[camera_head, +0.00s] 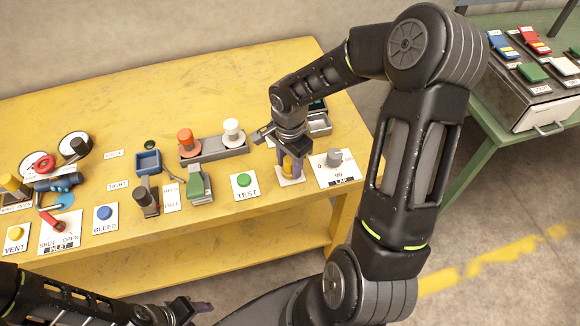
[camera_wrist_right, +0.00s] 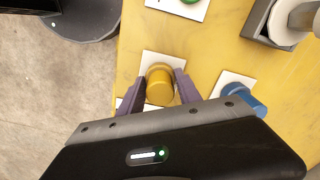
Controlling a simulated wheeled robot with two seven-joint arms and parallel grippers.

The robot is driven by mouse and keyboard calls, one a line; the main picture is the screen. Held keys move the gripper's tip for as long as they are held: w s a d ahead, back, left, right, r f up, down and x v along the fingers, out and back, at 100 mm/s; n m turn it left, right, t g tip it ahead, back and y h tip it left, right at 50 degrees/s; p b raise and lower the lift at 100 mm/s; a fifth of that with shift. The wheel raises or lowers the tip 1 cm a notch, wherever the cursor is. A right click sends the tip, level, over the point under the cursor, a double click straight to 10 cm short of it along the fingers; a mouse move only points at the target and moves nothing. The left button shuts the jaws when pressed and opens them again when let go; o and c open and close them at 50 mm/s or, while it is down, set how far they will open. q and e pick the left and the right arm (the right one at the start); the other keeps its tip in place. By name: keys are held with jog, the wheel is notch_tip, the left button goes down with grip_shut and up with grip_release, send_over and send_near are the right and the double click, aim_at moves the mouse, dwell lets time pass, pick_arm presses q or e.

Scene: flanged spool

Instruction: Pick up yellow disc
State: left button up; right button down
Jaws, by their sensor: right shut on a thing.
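The yellow disc (camera_wrist_right: 160,84) shows in the right wrist view as a short yellow cylinder on a white card (camera_wrist_right: 165,57). My right gripper (camera_wrist_right: 161,90) has its two purple fingers on either side of it, shut on it. In the head view the right gripper (camera_head: 291,164) points down over the table's front right part, with some of the yellow disc (camera_head: 288,167) showing between the fingers. I cannot tell whether the disc is clear of its card. My left gripper (camera_head: 187,309) is low at the bottom of the head view, away from the table; its opening is unclear.
A green TEST button (camera_head: 243,180) is left of the right gripper, and a grey knob (camera_head: 334,157) is right of it. A blue cylinder (camera_wrist_right: 245,98) stands close by in the wrist view. A grey tray (camera_head: 213,149) holds orange and white spools. The table's front edge is near.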

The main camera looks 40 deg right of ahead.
aim_at(289, 160)
jog(key=shift+r, duration=0.1)
notch_tip(289, 160, up, 10)
jog(key=shift+f+b, duration=0.1)
jog(key=shift+b, duration=0.6)
pick_arm(q)
jog(key=shift+w+f, duration=0.1)
jog(key=shift+f, duration=0.5)
jog(key=shift+r, duration=0.1)
pick_arm(e)
jog(key=shift+a, duration=0.1)
